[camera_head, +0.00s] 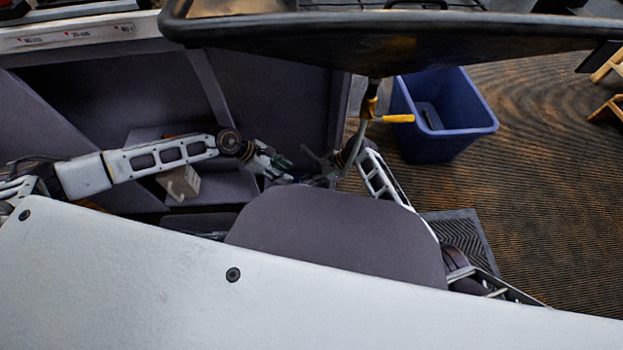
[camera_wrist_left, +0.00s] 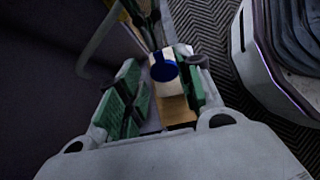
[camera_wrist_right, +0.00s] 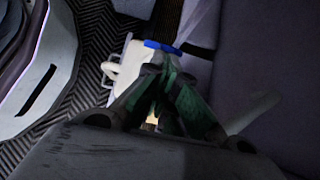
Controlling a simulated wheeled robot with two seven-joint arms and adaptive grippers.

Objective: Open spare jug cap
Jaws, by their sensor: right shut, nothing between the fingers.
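A cream jug with a moulded handle (camera_head: 180,184) stands in the dark cabinet below my left forearm; its cap is not visible there. In the left wrist view a blue round cap (camera_wrist_left: 163,66) sits on a cream jug body (camera_wrist_left: 167,86), seen in the gap between the fingers. My left gripper (camera_wrist_left: 160,88) has its fingers apart; contact with the jug is not clear. In the right wrist view a blue cap (camera_wrist_right: 161,46) and a pale jug (camera_wrist_right: 130,66) show beyond my right gripper (camera_wrist_right: 166,72), which is shut and empty. In the head view the left gripper (camera_head: 283,168) faces the right gripper (camera_head: 322,168).
A grey rounded panel (camera_head: 335,235) and a white surface (camera_head: 190,285) fill the front. A dark-edged tray (camera_head: 400,32) hangs above. A blue bin (camera_head: 435,125) stands on the carpet at right.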

